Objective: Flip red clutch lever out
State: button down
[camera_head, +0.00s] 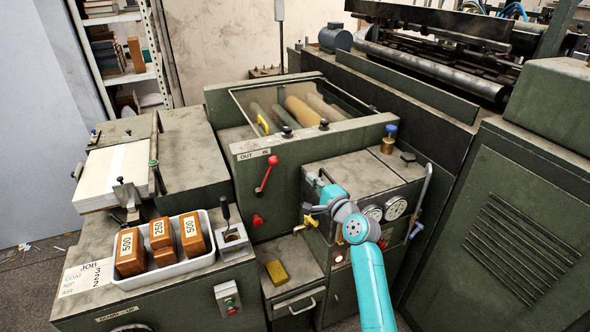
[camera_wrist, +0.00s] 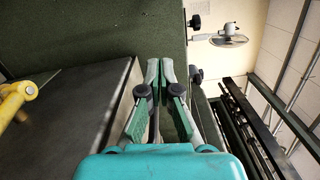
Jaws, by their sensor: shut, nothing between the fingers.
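The red clutch lever (camera_head: 265,175) is on the green front panel under a small OUT / IN label (camera_head: 254,154). Its round knob is up and its arm leans to the right, the IN side. My gripper (camera_head: 319,183) is to the right of the lever and apart from it, partly hidden by my wrist in the head view. In the wrist view my gripper (camera_wrist: 160,72) has its fingers close together, shut and empty, in front of a dark green surface. The lever cannot be made out in the wrist view.
A red knob (camera_head: 257,220) sits below the lever. A yellow handle (camera_head: 310,221) is close under my gripper and shows at the left of the wrist view (camera_wrist: 14,100). Two gauges (camera_head: 385,211) are to the right. A white tray (camera_head: 172,281) holds wooden blocks at the left.

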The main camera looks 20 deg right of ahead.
jog(key=shift+w+a+r, duration=0.1)
jog(key=shift+w+a, duration=0.7)
jog(key=shift+w, duration=0.9)
jog(key=shift+w+a+r, duration=0.1)
jog(key=shift+w+a, duration=0.7)
jog(key=shift+w, duration=0.85)
jog(key=shift+w+a+r, duration=0.1)
jog(key=shift+w+a, duration=0.7)
jog(key=shift+w, duration=0.9)
jog(key=shift+a+r, duration=0.1)
jog(key=shift+a+r+n, duration=0.2)
jog(key=shift+a+n, duration=0.15)
jog(key=shift+n, duration=0.05)
jog(key=a+n, duration=0.2)
jog(key=a, duration=0.1)
jog(key=a+r+n, duration=0.1)
jog(key=a+n, duration=0.1)
jog(key=a+r+n, duration=0.1)
jog(key=a+n, duration=0.1)
jog(key=a, duration=0.1)
jog(key=shift+a+n+g, duration=0.3)
jog(key=shift+a+f+n, duration=0.15)
jog(key=shift+a+n, duration=0.65)
jog(key=shift+a, duration=0.35)
